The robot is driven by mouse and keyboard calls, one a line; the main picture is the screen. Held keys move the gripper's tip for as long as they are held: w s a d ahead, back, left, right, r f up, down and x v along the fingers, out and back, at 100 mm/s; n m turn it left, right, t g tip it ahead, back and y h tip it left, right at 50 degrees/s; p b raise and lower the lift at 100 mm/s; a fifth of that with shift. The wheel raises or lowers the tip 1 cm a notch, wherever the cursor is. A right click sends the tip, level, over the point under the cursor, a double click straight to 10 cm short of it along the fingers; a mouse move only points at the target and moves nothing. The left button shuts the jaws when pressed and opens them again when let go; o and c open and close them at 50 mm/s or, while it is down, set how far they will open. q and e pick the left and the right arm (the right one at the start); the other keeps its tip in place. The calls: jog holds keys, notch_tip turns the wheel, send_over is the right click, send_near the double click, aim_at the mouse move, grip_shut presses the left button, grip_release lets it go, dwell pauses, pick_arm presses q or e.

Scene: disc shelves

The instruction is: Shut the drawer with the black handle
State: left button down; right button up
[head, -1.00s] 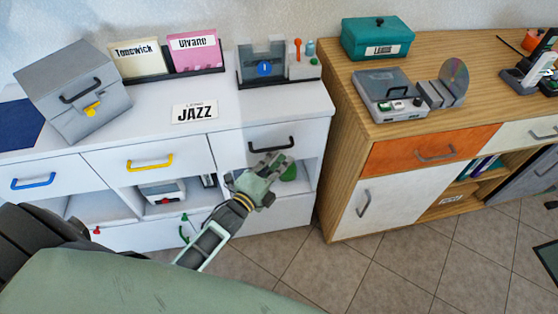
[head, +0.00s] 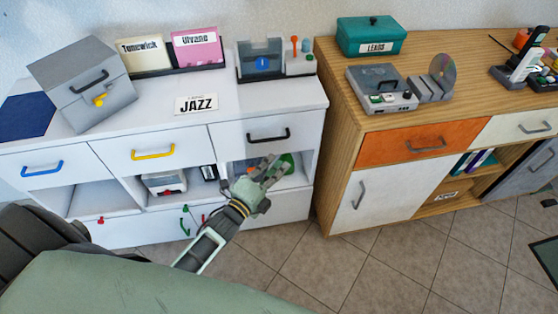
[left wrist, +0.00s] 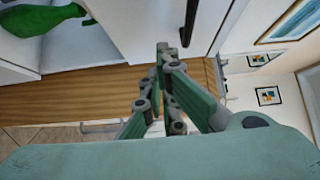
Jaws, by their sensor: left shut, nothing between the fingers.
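The drawer with the black handle (head: 240,138) is at the right of the white cabinet, and its front looks about flush with the drawer beside it. Its black handle (head: 268,136) also shows at the top of the left wrist view (left wrist: 190,18). My left gripper (head: 272,168) is shut and empty. In the head view it is just below the handle, in front of the open compartment under the drawer. In the left wrist view the fingertips (left wrist: 166,50) appear close to the handle, but I cannot tell if they touch anything. My right gripper is not in view.
A green object (head: 287,164) is in the compartment behind my left gripper. Drawers with yellow (head: 153,155) and blue (head: 42,168) handles are to the left. A wooden cabinet (head: 338,130) stands close on the right. Tiled floor (head: 310,265) is clear in front.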

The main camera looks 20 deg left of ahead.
pick_arm(q)
jog(key=s+a+p, duration=0.2)
jog(key=s, duration=0.5)
jog(key=s+f+n+g+y, duration=0.1)
jog(key=s+f+n+g, duration=0.35)
jog(key=s+f, duration=0.65)
jog(key=s+f+n+g+y, duration=0.2)
jog(key=s+f+n+g, duration=0.3)
jog(key=f, duration=1.1)
jog(key=s+f+n+g, duration=0.3)
jog(key=s+f+n, duration=0.1)
jog(key=s, duration=0.7)
jog(key=s+f+n+g, duration=0.4)
jog(key=s+f, duration=0.3)
jog(key=s, duration=0.4)
jog(key=shift+d+f, duration=0.3)
jog(key=shift+d, duration=0.05)
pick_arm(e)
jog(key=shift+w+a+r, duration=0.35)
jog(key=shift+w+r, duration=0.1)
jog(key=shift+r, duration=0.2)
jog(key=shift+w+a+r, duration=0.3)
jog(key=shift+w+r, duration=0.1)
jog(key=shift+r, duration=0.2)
